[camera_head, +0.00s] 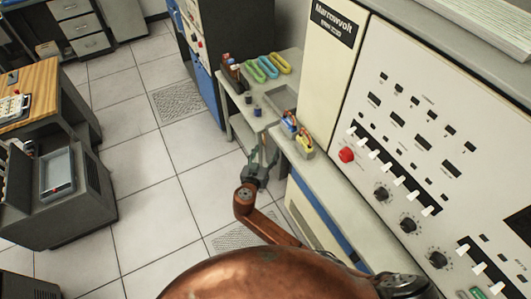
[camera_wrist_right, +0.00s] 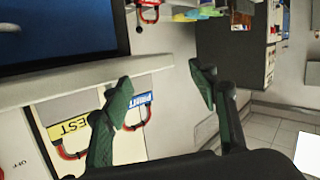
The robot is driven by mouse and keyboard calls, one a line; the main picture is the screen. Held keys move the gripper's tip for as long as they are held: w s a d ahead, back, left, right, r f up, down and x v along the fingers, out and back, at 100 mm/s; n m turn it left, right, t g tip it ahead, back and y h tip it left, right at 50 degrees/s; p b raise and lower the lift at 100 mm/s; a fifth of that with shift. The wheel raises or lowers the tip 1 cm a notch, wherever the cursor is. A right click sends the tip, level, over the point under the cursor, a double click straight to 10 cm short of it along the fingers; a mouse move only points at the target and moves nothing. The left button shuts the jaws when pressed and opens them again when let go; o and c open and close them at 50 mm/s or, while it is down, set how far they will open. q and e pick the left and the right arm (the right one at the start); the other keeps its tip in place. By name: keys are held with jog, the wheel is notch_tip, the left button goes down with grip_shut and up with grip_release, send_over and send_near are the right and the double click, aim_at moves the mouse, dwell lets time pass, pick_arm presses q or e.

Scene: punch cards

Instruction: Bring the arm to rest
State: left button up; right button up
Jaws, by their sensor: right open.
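My right arm is copper-coloured and reaches up from the bottom of the head view. Its dark gripper (camera_head: 264,148) is in front of the counter's edge, left of the blue and yellow handled blocks. In the right wrist view the two green-padded fingers (camera_wrist_right: 160,82) stand well apart, open, with nothing held between them. Behind the left finger are a yellow label reading "EST" (camera_wrist_right: 72,127) and a blue label (camera_wrist_right: 140,100), with red curved handles by them. My left gripper is not in view.
The blue block (camera_head: 289,122) and yellow block (camera_head: 304,142) sit on the counter by a cream control panel (camera_head: 400,120). A side table (camera_head: 262,103) bears coloured loops (camera_head: 268,67) and small dark cylinders. Tiled floor (camera_head: 150,185) is clear at left, towards a wood-topped desk (camera_head: 35,80).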

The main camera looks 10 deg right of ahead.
dwell(0.5)
